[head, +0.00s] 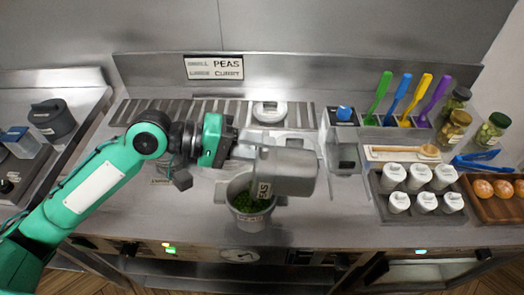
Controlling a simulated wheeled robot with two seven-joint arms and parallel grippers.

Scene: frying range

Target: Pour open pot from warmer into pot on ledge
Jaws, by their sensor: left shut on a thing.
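My left gripper (243,148) is shut on a grey pot (290,173) and holds it in the air over the counter. The held pot is tilted onto its side, and a label shows sideways near its lower left edge. Directly below stands a second grey pot (247,222) with a PEAS label, upright near the counter's front edge. Green peas (243,201) show inside it. The held pot hides part of its opening, and I cannot tell whether peas are falling. My right gripper is not in view.
A lid (269,111) lies behind the held pot. To the right are coloured utensils (403,97), a tray of white-lidded shakers (373,206) and a wooden tray of orange items (483,205). A dark pot (52,119) stands far left.

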